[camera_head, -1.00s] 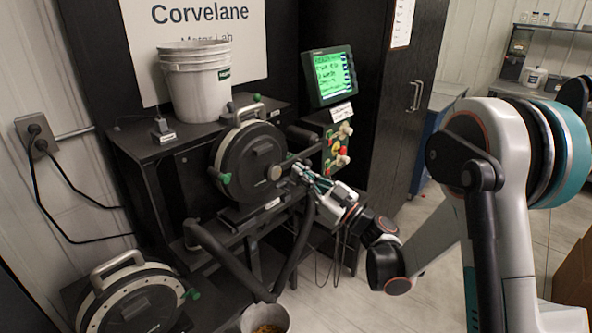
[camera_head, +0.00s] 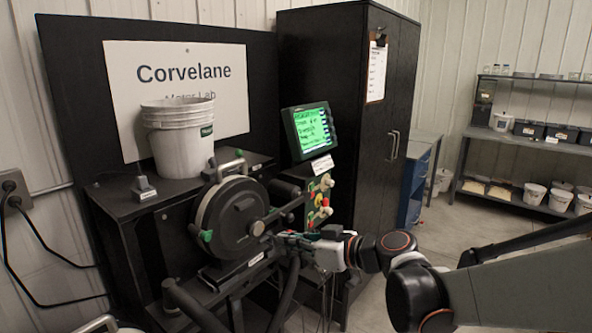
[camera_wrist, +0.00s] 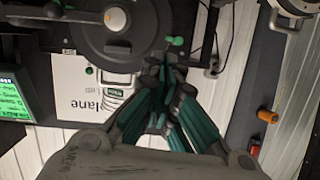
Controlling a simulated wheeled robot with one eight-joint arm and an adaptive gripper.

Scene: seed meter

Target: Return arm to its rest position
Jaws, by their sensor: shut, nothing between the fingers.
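My gripper (camera_head: 281,239) is shut and empty, just right of the lower part of the seed meter's round black housing (camera_head: 236,222). I cannot tell whether it touches the housing. In the wrist view, its teal-sided fingers (camera_wrist: 163,68) come together below the black disc (camera_wrist: 112,28) and beside a green knob. My arm stretches from the right edge of the head view to the gripper, with its forearm low.
A green-lit display (camera_head: 311,130) and a panel of coloured knobs (camera_head: 320,197) stand close behind my gripper. A white bucket (camera_head: 180,138) sits on the black stand. A black cabinet (camera_head: 345,110) is behind. Open floor (camera_head: 450,230) lies to the right, before shelves (camera_head: 525,140).

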